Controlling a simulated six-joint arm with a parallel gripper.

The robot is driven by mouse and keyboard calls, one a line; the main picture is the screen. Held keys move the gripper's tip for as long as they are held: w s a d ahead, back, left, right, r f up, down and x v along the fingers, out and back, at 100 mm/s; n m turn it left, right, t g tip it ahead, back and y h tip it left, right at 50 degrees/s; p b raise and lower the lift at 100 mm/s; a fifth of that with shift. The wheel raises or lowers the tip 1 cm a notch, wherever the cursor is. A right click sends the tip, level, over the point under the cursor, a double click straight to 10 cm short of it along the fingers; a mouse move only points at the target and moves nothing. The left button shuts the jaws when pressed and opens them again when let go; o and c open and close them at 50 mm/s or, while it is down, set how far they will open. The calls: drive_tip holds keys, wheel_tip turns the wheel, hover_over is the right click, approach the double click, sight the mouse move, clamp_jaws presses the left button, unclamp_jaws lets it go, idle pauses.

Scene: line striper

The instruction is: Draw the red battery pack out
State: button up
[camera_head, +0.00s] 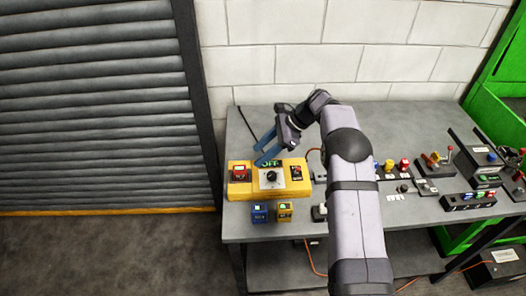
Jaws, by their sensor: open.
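The red battery pack (240,172) sits in the left end of a yellow unit (265,191) on the grey bench. A black dial (271,177) on a pale plate is in the unit's middle, with a green "OFF" display (269,163) behind it. My gripper (259,153) has blue fingers, spread open and empty. It shows just behind the unit's left half, to the right of and beyond the red pack in the picture. I cannot tell its exact height or whether a fingertip touches the unit. How deep the pack sits is hidden.
A blue pack (259,212) and a yellow pack (285,211) stand in front of the unit. A red and black part (296,172) is at its right end. Several switches and boxes crowd the bench's right side. The bench's back left (240,140) is mostly clear.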

sight(243, 168)
drive_tip(key=b+x, duration=0.4)
drive_tip(key=x, duration=0.1)
drive_tip(key=shift+f, duration=0.2)
drive_tip(key=shift+b+x, duration=0.35)
drive_tip(key=shift+x, duration=1.65)
drive_tip(key=shift+a+r, duration=0.1)
drive_tip(key=shift+c, duration=0.3)
drive_tip(key=c, duration=0.9)
